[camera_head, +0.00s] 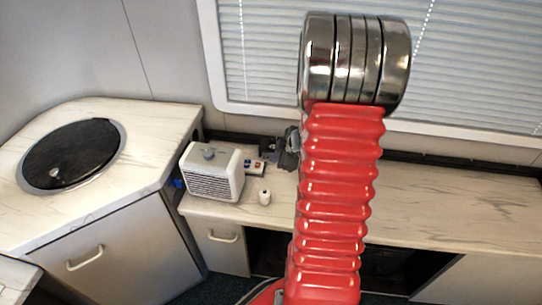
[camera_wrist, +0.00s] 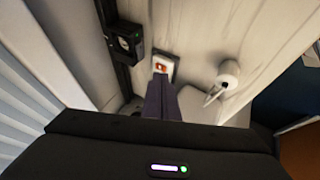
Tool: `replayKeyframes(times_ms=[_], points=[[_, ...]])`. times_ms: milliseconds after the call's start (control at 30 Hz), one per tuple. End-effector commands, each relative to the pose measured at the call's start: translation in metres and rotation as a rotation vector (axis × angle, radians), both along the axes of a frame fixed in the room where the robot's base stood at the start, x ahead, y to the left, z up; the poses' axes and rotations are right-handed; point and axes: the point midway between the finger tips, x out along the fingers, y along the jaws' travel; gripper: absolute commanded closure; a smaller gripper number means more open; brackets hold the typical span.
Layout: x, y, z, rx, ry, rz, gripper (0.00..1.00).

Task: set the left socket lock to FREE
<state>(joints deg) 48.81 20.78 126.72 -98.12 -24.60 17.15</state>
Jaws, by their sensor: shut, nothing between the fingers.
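A white switch panel with small red parts (camera_head: 254,166) lies on the counter beside the heater in the head view. In the wrist view one end of the white panel with an orange-red part (camera_wrist: 164,66) shows just beyond my fingertips. A black box (camera_head: 268,147) stands behind the panel; the wrist view shows a black box with a round face (camera_wrist: 126,42). I cannot tell which part is the left socket lock, nor read its setting. My gripper (camera_wrist: 162,80) is shut and empty, its fingers covering part of the panel. In the head view my gripper (camera_head: 290,150) is partly hidden by my red arm.
A white heater (camera_head: 212,171) stands left of the panel. A small white cylinder (camera_head: 265,197) stands in front, also in the wrist view (camera_wrist: 228,72). The window blind (camera_head: 270,60) is behind. The counter (camera_head: 450,205) is clear on the right.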

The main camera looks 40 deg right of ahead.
Motion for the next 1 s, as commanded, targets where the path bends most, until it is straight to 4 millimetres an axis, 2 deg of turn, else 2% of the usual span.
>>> replayKeyframes(times_ms=[1000], points=[[0.058,-0.005,-0.078,0.002,0.001,0.0,1.0]])
